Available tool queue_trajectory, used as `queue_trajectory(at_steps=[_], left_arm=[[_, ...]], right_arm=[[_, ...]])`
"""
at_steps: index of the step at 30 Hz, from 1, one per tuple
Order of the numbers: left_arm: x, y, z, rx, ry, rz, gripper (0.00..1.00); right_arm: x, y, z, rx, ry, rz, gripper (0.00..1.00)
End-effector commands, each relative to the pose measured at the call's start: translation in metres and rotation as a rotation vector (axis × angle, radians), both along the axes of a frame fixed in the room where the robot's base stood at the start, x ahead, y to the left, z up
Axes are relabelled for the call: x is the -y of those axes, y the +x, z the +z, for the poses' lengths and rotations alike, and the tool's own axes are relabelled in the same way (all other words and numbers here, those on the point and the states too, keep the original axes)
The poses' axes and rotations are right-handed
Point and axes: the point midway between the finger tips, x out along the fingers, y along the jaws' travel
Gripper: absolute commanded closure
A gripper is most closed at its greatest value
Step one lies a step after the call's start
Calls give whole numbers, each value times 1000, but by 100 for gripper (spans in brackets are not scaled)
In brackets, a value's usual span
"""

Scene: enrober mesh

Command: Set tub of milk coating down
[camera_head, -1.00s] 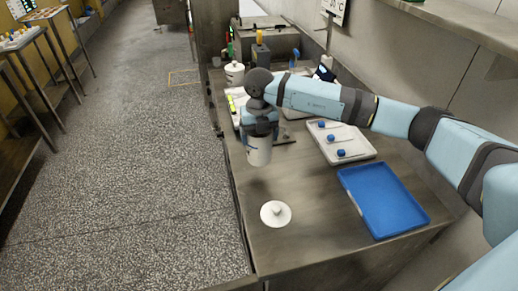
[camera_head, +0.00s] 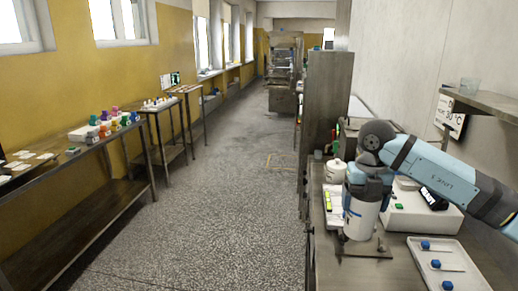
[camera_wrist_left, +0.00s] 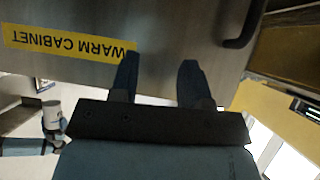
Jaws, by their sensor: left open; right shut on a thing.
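The white tub (camera_head: 361,216) is upright in my right gripper (camera_head: 367,188), which is shut on it over the steel bench. A grey metal plate (camera_head: 362,249) shows just below the tub; I cannot tell whether they touch. The tub also shows in the left wrist view (camera_wrist_left: 52,112), with my right arm by it. Its label is not readable. My left gripper (camera_wrist_left: 158,68) is open and empty in front of a steel door marked "WARM CABINET" (camera_wrist_left: 68,44). It is not in the head view.
A lidded white tub (camera_head: 335,171) stands behind the held one. A white box-shaped device (camera_head: 408,214) is close on the right. A pale tray (camera_head: 450,266) with blue-topped items lies at the front right. The floor aisle (camera_head: 215,215) left of the bench is clear.

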Motion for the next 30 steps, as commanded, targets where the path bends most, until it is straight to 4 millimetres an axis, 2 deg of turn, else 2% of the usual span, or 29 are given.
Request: queue_trajectory(at_steps=[5,30], left_arm=[[0,0,9,-3,2,0,57],[-3,-1,54,1,8,3,57]], right_arm=[[-5,-8,-5,-3,-4,235,55],[-33,-70,-45,-24,-11,1827,55]])
